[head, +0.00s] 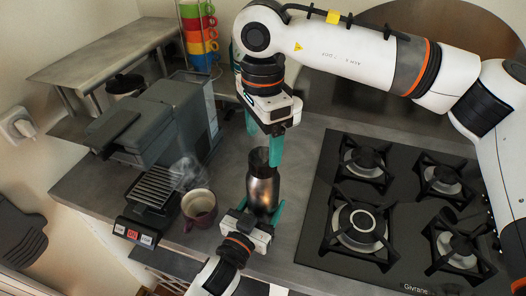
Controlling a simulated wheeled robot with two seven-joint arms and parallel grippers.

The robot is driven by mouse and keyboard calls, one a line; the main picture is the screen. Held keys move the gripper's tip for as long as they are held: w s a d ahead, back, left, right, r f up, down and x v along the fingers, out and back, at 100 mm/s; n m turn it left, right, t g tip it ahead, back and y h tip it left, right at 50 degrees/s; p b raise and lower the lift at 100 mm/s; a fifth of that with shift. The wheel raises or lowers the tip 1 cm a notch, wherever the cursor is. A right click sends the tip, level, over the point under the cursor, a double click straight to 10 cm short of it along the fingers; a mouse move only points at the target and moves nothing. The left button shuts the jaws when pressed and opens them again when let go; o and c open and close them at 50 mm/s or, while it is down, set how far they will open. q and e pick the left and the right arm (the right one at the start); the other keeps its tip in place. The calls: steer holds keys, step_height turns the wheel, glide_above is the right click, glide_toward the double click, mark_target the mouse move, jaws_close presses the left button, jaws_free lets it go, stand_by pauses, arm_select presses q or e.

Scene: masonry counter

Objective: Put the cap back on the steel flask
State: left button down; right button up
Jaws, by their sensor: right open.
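The steel flask (262,190) stands upright on the counter, between the coffee machine and the hob. A black cap (258,157) sits on its top; whether it is screwed down I cannot tell. My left gripper (261,209) reaches in from the bottom, and its teal fingers are on both sides of the flask's lower body, closed on it. My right gripper (263,147) comes down from above, open, with its teal fingers around and just above the cap. One right finger is close to the cap's right side; contact is unclear.
A steaming mug (199,208) stands close left of the flask, beside the grey coffee machine (170,125). The black gas hob (318,215) lies to the right. A stack of coloured cups (199,35) stands behind. Free counter is narrow around the flask.

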step_height(320, 180, up, 7)
steer(key=shift+f, duration=0.15)
arm_select(q)
steer(key=shift+c, duration=1.2)
jaws_free()
steer(key=b+v, duration=0.2)
steer(key=v, duration=0.9)
steer(key=shift+f, duration=0.15)
arm_select(e)
step_height(320, 180, down, 2)
steer(key=shift+f, duration=0.1)
arm_select(q)
steer(key=shift+s+a, duration=0.25)
steer(key=shift+s, duration=0.2)
